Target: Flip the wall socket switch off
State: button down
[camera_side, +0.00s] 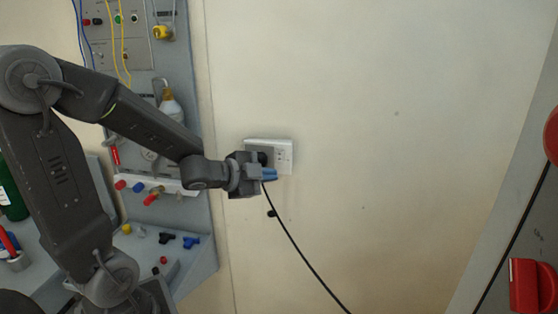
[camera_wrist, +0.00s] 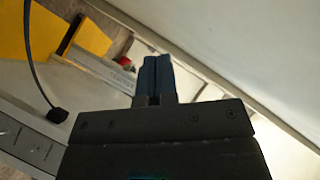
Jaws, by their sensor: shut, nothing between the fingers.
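The white wall socket (camera_side: 284,152) is on the cream wall in the side view, with a dark plug in its left part and a black cable (camera_side: 300,250) hanging from it. My gripper (camera_side: 270,174) is at the socket's lower left edge and covers part of it. Its blue fingers are together and empty. I cannot tell whether they touch the socket. The fingers also show in the wrist view (camera_wrist: 154,78), side by side. The switch's position is too small to tell.
A grey panel (camera_side: 205,225) with bottles, knobs and coloured fittings stands left of the socket, behind my arm. A red part (camera_side: 528,286) is at the right edge. The wall right of the socket is clear. In the wrist view, a yellow object (camera_wrist: 88,38) is at upper left.

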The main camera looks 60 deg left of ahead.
jog(key=shift+w+a+f, duration=0.2)
jog(key=shift+w+a, duration=0.8)
jog(key=shift+a, duration=0.05)
jog(key=shift+w+a+f, duration=0.15)
jog(key=shift+w+a, duration=0.85)
jog(key=shift+w, duration=0.05)
jog(key=shift+w+a+f, duration=0.2)
jog(key=shift+w+a, duration=0.8)
jog(key=shift+a, duration=0.05)
jog(key=shift+w, duration=0.1)
jog(key=shift+w+a, duration=0.2)
jog(key=shift+a, duration=0.1)
jog(key=shift+w+a+f, duration=0.1)
jog(key=shift+w+a, duration=0.1)
dwell(0.3)
dwell(0.4)
jog(key=shift+s+d, duration=0.5)
jog(key=shift+d, duration=0.05)
jog(key=shift+s, duration=0.1)
jog(key=s+d, duration=0.3)
jog(key=shift+s+d+r, duration=0.15)
jog(key=shift+d+r, duration=0.1)
jog(key=shift+r, duration=0.15)
